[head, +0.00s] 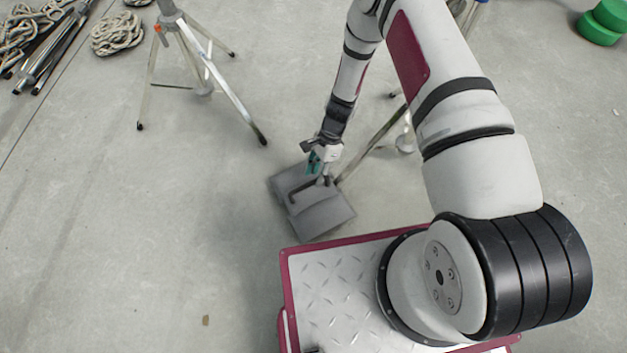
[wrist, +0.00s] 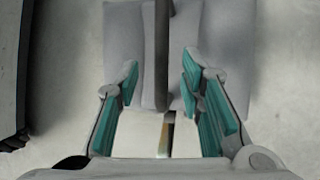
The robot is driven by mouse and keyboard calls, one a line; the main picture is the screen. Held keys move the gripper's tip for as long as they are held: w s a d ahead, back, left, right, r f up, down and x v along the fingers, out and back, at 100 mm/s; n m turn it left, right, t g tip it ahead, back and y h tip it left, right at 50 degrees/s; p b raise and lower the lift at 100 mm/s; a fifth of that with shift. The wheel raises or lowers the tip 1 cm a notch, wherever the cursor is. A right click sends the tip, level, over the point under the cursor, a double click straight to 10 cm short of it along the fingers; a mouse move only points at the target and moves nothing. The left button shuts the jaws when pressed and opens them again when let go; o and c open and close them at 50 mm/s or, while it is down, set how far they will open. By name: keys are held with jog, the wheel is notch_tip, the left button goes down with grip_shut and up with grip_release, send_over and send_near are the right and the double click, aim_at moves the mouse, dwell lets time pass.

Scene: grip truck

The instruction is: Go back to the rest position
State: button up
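My gripper (head: 319,165) is low over the floor, in front of my base. In the wrist view, its two teal-padded fingers (wrist: 161,84) stand apart, so it is open. Below it a grey two-part bag (head: 325,216) lies on the concrete floor; it also fills the upper middle of the wrist view (wrist: 215,45). The bag's dark handle (head: 307,190) runs along its top. In the wrist view the handle (wrist: 162,50) lines up with the gap between the fingers, touching neither. I cannot tell how far below the fingertips it is.
A metal tripod stand (head: 205,75) is at the upper left. Another stand's leg (head: 375,145) is close to the right of the gripper. The left floor is clear.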

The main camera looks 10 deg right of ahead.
jog(key=v, duration=0.7)
jog(key=shift+r, duration=0.35)
jog(key=shift+w+d, duration=0.1)
jog(key=shift+d, duration=0.05)
